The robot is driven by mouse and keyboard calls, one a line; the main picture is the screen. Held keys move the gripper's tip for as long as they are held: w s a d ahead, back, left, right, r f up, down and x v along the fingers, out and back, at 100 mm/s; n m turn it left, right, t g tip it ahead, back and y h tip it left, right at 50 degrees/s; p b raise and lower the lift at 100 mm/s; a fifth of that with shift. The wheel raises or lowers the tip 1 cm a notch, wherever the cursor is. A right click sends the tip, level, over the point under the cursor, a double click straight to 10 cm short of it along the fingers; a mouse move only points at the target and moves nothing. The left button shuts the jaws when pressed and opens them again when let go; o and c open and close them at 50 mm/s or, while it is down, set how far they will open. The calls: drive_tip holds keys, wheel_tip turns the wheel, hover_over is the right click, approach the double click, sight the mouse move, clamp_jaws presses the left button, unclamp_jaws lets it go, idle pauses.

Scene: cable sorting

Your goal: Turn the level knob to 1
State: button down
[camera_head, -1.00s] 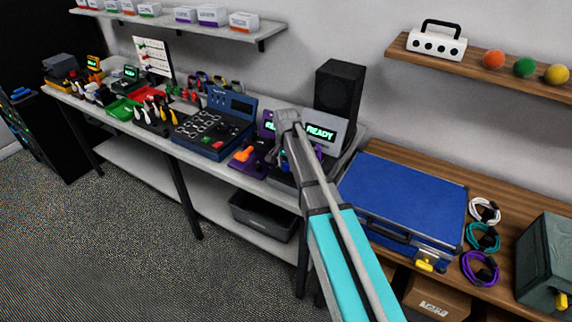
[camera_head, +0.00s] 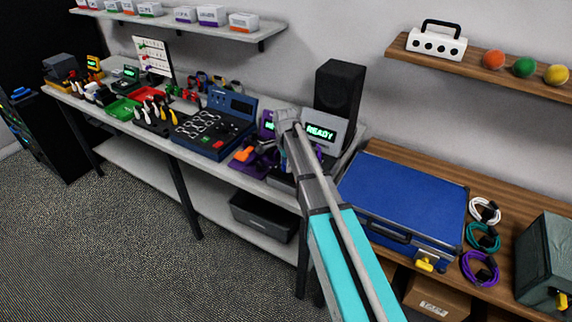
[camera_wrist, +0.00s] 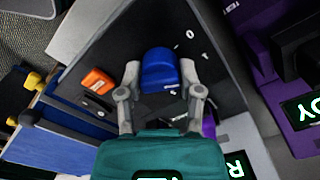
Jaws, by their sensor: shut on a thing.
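A blue knob (camera_wrist: 160,70) stands on a dark panel (camera_wrist: 110,45) in the wrist view. White marks 0 and 1 are printed on the panel just beyond the knob, up and to its right. My gripper (camera_wrist: 159,78) is shut on the knob, one finger on each side of it. In the head view, my gripper (camera_head: 287,125) is at the right end of the grey bench, in front of the device with the READY display (camera_head: 321,134). The knob is hidden behind my arm there.
An orange switch (camera_wrist: 98,82) sits on the same panel, left of the knob. A purple device (camera_wrist: 290,65) stands close on the right. A black speaker (camera_head: 338,90) is behind my gripper, and a blue case (camera_head: 405,200) lies to the right.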

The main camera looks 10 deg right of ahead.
drive_tip(key=shift+m, duration=0.4)
drive_tip(key=shift+c, duration=1.3)
unclamp_jaws()
drive_tip(key=shift+n, duration=0.4)
drive_tip(key=shift+n, duration=1.7)
drive_tip(key=n, duration=0.3)
drive_tip(key=shift+n, duration=0.3)
wheel_tip(320, 180, up, 14)
drive_tip(key=p, duration=1.4)
drive_tip(key=s+d+f+n+b, duration=0.2)
drive_tip(key=s+d+n, duration=0.1)
drive_tip(key=s, duration=0.8)
drive_tip(key=s+d+f+n+b, duration=0.2)
drive_tip(key=s+d+n, duration=0.2)
drive_tip(key=s, duration=0.8)
drive_tip(key=shift+s+d+f, duration=0.15)
drive_tip(key=shift+s+d, duration=0.15)
drive_tip(key=shift+d, duration=0.7)
